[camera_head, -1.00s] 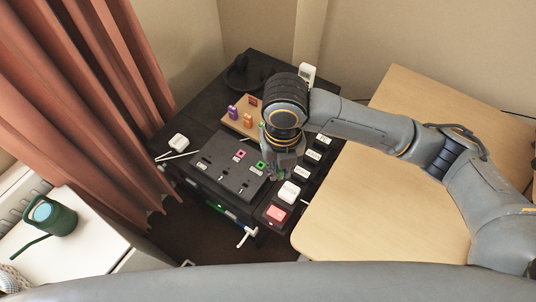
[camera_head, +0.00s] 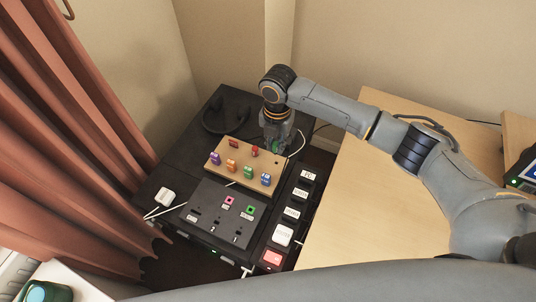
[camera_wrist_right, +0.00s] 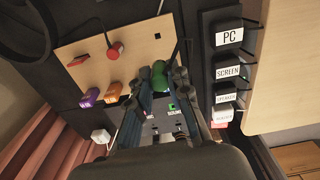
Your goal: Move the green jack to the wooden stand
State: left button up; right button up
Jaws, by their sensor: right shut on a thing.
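The wooden stand (camera_head: 262,160) is a tan board on the black desk surface. It carries purple (camera_head: 215,158), orange (camera_head: 232,166), green (camera_head: 249,172) and blue (camera_head: 266,179) pieces in a front row, and two red pieces behind. My right gripper (camera_head: 274,142) is over the stand's far right part, shut on a green jack (camera_wrist_right: 160,74). In the wrist view the jack sits between the fingertips above the wooden stand (camera_wrist_right: 138,58). Its lower end and its exact height are unclear. My left gripper is not in view.
A dark socket box (camera_head: 208,213) with pink and green ports lies in front of the stand. Dark headphones (camera_head: 222,115) lie behind left. A white cable runs near my gripper. A wooden desktop (camera_head: 345,215) is clear at right.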

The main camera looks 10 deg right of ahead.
jog(key=w, duration=0.1)
jog(key=b, duration=0.5)
send_near(277, 156)
jog(key=shift+s+a+f+m, duration=0.15)
jog(key=shift+s+f, duration=0.4)
jog(key=shift+s, duration=0.05)
jog(key=shift+s+a+f+m, duration=0.15)
jog(key=shift+s+f, duration=0.4)
jog(key=shift+s, duration=0.05)
jog(key=shift+f+b, duration=0.35)
jog(key=shift+f, duration=0.25)
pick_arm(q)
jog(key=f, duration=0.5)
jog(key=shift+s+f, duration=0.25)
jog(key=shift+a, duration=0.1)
pick_arm(e)
jog(key=shift+f, duration=0.45)
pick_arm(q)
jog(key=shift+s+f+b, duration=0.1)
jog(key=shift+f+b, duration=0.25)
pick_arm(e)
jog(key=shift+f, duration=0.95)
